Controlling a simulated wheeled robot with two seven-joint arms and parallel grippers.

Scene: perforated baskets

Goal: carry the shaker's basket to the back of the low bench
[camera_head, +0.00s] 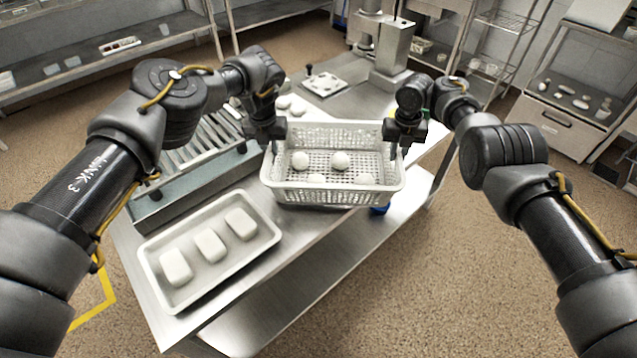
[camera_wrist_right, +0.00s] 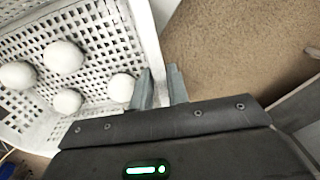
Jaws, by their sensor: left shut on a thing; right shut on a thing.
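The white perforated basket (camera_head: 335,196) is in the middle of the head view, with several round white pieces (camera_head: 340,161) inside. My left gripper (camera_head: 273,146) is shut on its left rim, and my right gripper (camera_head: 395,150) is shut on its right rim. In the right wrist view the fingers of my right gripper (camera_wrist_right: 161,88) straddle the basket's wall (camera_wrist_right: 146,38). The basket looks about level, over the right edge of the steel bench (camera_head: 262,287). Whether its underside touches anything is hidden. I cannot tell which surface is the low bench.
A white tray (camera_head: 155,270) with three pale blocks lies on the bench at front left. Behind it is a grey slatted unit (camera_head: 205,183). A metal machine (camera_head: 390,50) and a small white tray (camera_head: 324,84) stand at the back. Brown floor is open at the right.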

